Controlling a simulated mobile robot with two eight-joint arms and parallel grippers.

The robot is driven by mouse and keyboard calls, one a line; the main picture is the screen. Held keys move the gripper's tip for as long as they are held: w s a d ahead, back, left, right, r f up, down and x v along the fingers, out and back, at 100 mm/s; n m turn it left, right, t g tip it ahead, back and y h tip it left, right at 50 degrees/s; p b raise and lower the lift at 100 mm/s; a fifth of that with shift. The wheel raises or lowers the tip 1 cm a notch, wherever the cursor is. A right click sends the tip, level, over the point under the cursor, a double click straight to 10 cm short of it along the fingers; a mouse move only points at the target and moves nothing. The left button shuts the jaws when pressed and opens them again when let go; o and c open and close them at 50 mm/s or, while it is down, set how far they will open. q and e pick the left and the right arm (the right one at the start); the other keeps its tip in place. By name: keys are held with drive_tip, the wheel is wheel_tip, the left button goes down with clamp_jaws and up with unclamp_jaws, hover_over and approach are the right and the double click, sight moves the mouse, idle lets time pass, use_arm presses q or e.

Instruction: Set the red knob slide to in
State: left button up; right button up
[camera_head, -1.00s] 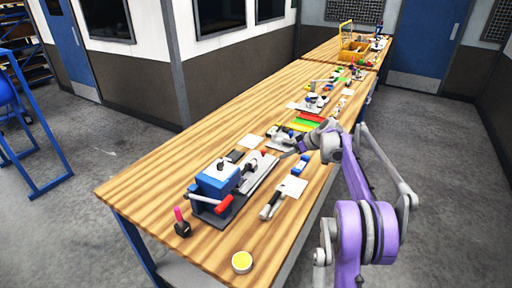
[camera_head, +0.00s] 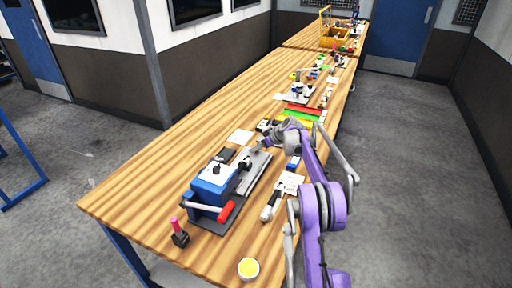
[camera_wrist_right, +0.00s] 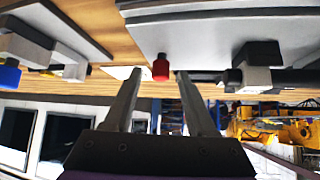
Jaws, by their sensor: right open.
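The red knob (camera_wrist_right: 161,67) is a short red cylinder under a pale grey plate (camera_wrist_right: 215,25) in the right wrist view, where the table appears at the top. It shows between the two fingertips of my right gripper (camera_wrist_right: 160,76), which is open with clear gaps to both sides; whether the knob is within finger reach I cannot tell. In the head view my right gripper (camera_head: 260,147) is low over the far end of a grey slide plate (camera_head: 257,168), and the knob is hidden or too small there. My left gripper is out of view.
A blue vise-like fixture (camera_head: 213,186) with a red-ended handle (camera_head: 226,211) stands at the near end. A pink-topped peg (camera_head: 178,232), a yellow disc (camera_head: 248,268) and a blue block (camera_head: 294,163) are nearby. Red and green strips (camera_head: 300,116) lie beyond. The table's left side is clear.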

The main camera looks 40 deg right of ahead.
drive_tip(key=shift+x, duration=0.8)
drive_tip(key=shift+s, duration=0.1)
clamp_jaws()
idle(0.8)
